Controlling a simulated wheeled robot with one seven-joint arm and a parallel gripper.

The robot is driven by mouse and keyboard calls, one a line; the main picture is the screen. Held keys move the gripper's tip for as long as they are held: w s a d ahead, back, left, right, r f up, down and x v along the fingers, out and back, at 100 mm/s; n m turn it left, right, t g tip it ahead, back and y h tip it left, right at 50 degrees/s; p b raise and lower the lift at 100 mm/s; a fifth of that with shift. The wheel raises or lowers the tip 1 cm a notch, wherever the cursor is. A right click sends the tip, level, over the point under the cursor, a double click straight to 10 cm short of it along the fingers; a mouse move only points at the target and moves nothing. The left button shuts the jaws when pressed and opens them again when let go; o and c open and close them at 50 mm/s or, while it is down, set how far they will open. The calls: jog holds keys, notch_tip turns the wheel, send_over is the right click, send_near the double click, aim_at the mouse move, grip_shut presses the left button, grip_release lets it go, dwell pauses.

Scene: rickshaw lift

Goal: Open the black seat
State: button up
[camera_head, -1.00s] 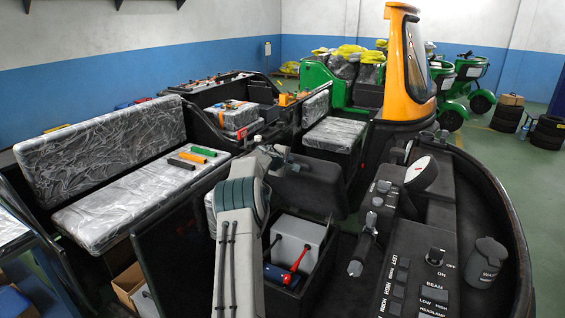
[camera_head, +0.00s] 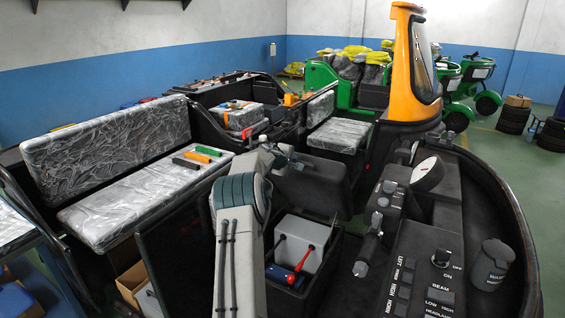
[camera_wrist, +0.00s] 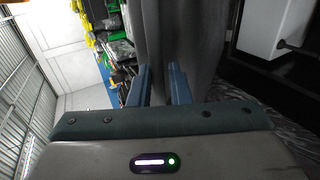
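The black seat (camera_head: 325,183) of the rickshaw is beside the dashboard in the head view, tilted up above an open compartment. My gripper (camera_head: 285,160) is at the seat's left edge. In the wrist view, the blue fingers of my gripper (camera_wrist: 161,75) are apart, with the dark grey seat (camera_wrist: 205,50) directly in front of and between them. I cannot tell how firmly they touch it. A white box (camera_head: 302,240) stands in the compartment, and it also shows in the wrist view (camera_wrist: 275,22).
A red-handled tool (camera_head: 302,260) lies by the white box. The dashboard (camera_head: 425,255), with switches and a lever, is at the right. A plastic-wrapped bench (camera_head: 150,195) is at the left, with coloured cylinders (camera_head: 200,157) on it. The orange front panel (camera_head: 408,70) stands behind.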

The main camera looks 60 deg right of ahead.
jog(key=b+v, duration=0.4)
jog(key=v, duration=0.8)
jog(key=shift+r, duration=0.2)
jog(key=shift+a, duration=0.1)
